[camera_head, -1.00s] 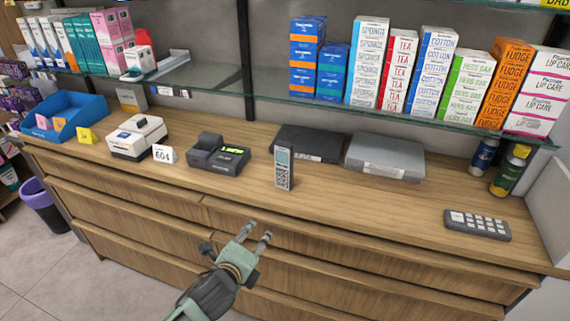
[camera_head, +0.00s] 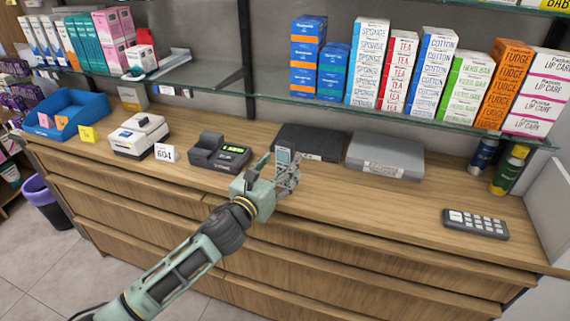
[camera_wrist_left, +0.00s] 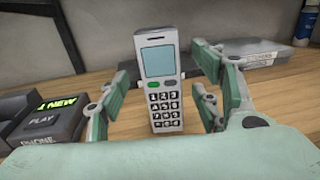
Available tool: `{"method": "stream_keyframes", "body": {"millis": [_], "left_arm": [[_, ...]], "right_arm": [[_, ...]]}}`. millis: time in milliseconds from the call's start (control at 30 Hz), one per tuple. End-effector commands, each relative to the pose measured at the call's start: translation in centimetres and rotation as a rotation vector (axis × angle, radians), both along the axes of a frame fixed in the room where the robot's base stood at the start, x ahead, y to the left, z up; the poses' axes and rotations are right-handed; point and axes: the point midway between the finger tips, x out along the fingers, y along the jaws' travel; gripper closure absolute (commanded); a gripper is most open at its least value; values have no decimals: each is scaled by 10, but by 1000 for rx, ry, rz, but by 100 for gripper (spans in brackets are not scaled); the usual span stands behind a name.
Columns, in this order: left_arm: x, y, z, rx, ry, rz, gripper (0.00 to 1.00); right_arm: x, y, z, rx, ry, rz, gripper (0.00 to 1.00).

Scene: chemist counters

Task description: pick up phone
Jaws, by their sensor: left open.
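The phone (camera_head: 283,158) is a grey handset with a pale screen and dark keypad. It stands upright on the wooden counter, and its lower part is hidden by my gripper in the head view. In the left wrist view the phone (camera_wrist_left: 160,78) stands between the two fingers, with a visible gap on each side. My left gripper (camera_head: 278,172) is open around the front of the phone. Its fingers (camera_wrist_left: 160,112) do not appear to touch it. My right gripper is not in view.
A black answering machine (camera_head: 219,152) sits to the left of the phone. A black box (camera_head: 308,143) and a grey box (camera_head: 385,157) lie behind it. A glass shelf (camera_head: 400,112) with product boxes hangs above. A grey remote-like keypad (camera_head: 476,224) lies at right, with clear counter between.

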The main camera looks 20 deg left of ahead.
Motion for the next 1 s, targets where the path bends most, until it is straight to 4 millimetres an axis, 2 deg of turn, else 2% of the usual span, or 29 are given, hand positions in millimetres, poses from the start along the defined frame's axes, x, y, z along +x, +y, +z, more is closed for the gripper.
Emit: {"method": "stream_keyframes", "body": {"millis": [100, 200, 500, 1000], "left_arm": [[18, -4, 3, -4, 0, 1, 41], [27, -6, 2, -2, 1, 1, 41], [30, -7, 1, -3, 2, 0, 41], [30, -7, 1, -3, 2, 0, 84]], "right_arm": [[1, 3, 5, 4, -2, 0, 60], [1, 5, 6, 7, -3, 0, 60], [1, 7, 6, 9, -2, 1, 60], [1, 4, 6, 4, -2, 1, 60]]}}
